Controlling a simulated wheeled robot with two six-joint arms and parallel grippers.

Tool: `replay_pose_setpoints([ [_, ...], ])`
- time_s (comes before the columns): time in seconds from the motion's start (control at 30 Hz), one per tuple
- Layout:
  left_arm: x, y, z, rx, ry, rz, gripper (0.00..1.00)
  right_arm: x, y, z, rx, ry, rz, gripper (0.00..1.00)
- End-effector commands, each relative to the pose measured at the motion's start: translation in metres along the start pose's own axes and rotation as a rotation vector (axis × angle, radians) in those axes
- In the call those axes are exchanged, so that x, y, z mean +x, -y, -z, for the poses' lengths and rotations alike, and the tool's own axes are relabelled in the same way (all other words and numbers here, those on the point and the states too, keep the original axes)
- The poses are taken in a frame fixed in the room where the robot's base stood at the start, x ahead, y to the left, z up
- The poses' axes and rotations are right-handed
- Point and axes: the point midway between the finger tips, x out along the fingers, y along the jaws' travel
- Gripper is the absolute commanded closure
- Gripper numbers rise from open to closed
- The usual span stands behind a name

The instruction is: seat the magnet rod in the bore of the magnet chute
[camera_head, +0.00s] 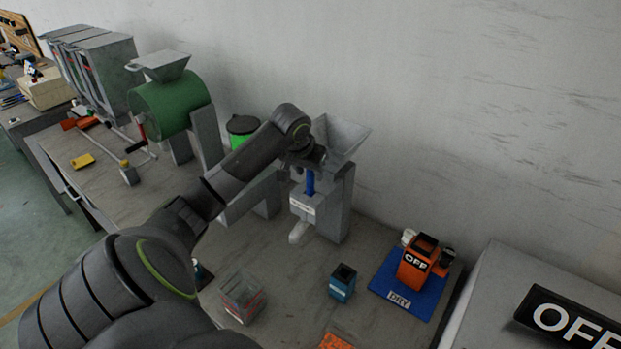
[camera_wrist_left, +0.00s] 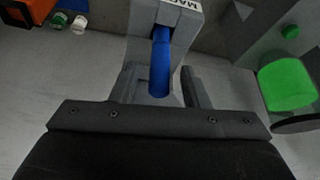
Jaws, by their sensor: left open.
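The magnet chute (camera_head: 335,190) is a grey stand with a hopper on top and a white label low on its front. The blue magnet rod (camera_head: 310,184) stands upright at the chute's front, above the label. In the left wrist view the rod (camera_wrist_left: 161,60) runs to the grey block (camera_wrist_left: 180,20) with the label; how deep it sits in the bore is hidden. My left gripper (camera_head: 310,160) is at the rod's upper end, its jaws open around the rod in the left wrist view (camera_wrist_left: 162,88). My right gripper is not in view.
A small blue box (camera_head: 342,284) and a clear container (camera_head: 242,298) stand in front. A green drum machine (camera_head: 170,105) and a green-banded bin (camera_head: 242,130) are left. Some table is bare in front.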

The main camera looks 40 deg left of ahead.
Motion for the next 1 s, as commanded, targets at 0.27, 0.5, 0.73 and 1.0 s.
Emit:
replay_pose_setpoints([
  [0.27, -0.057, 0.001, 0.000, 0.003, -0.007, 0.004, 0.58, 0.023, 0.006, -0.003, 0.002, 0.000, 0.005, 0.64],
  [0.5, -0.085, 0.000, 0.000, 0.001, -0.003, 0.002, 0.58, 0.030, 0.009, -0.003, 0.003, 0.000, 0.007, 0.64],
  [0.73, -0.090, 0.000, 0.000, 0.000, 0.000, 0.000, 0.58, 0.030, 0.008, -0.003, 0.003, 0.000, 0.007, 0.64],
  [1.0, -0.090, 0.000, 0.000, 0.000, -0.001, 0.000, 0.58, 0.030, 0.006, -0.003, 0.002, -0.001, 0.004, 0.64],
])
